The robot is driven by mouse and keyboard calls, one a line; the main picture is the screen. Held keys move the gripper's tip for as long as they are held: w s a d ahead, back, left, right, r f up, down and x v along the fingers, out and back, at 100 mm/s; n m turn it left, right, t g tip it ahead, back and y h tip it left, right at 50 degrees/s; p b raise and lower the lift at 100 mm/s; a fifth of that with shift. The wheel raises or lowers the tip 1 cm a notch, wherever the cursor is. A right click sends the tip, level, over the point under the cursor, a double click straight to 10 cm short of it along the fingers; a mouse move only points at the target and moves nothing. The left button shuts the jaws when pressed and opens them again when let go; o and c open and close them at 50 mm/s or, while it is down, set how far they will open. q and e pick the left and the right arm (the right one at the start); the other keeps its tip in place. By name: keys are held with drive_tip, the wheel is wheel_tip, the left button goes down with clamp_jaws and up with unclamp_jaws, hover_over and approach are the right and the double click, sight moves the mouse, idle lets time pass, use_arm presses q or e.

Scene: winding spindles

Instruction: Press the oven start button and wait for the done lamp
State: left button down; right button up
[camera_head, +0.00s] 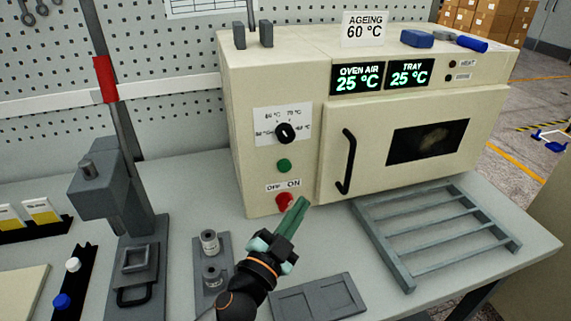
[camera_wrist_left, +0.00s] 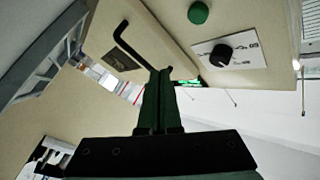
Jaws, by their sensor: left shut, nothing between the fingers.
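The cream oven (camera_head: 270,75) stands on the bench with its door shut. Its green button (camera_head: 284,166) sits below the black dial (camera_head: 285,133), and it also shows at the top of the left wrist view (camera_wrist_left: 198,12). A red switch (camera_head: 284,202) marked OFF and ON is under it. Two small dark lamps, the heat lamp (camera_head: 452,64) and one below it (camera_head: 452,77), are at the upper right; neither looks lit. Both displays read 25 °C. My left gripper (camera_head: 303,202) is shut and empty, in front of the oven below and right of the green button. My right gripper is out of view.
The black door handle (camera_head: 347,160) juts out right of the button. A grey rack (camera_head: 405,277) lies before the door. A grey press (camera_head: 105,190) and a spindle stand (camera_head: 224,255) are at the left. A flat tray (camera_head: 345,297) lies near the front edge.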

use_arm(q)
drive_tip(key=b, duration=0.1)
approach(291, 167)
drive_tip(key=shift+s+d+x, duration=0.1)
drive_tip(key=shift+d+x, duration=0.05)
drive_tip(key=shift+x, duration=0.7)
drive_tip(key=shift+s+d+x, duration=0.1)
drive_tip(key=shift+d+x, duration=0.1)
drive_tip(key=shift+x, duration=0.7)
drive_tip(key=shift+s+d+x, duration=0.1)
drive_tip(key=shift+d+x, duration=0.05)
drive_tip(key=shift+x, duration=0.7)
drive_tip(key=shift+w+r, duration=0.1)
drive_tip(key=shift+w, duration=0.05)
drive_tip(key=shift+w+a, duration=0.1)
drive_tip(key=shift+w, duration=0.15)
drive_tip(key=shift+w+a, duration=0.2)
drive_tip(key=shift+w, duration=0.25)
idle(0.6)
drive_tip(key=shift+s+d, duration=0.1)
drive_tip(key=shift+s, duration=0.05)
drive_tip(key=shift+s+d, duration=0.2)
drive_tip(key=shift+s, duration=0.5)
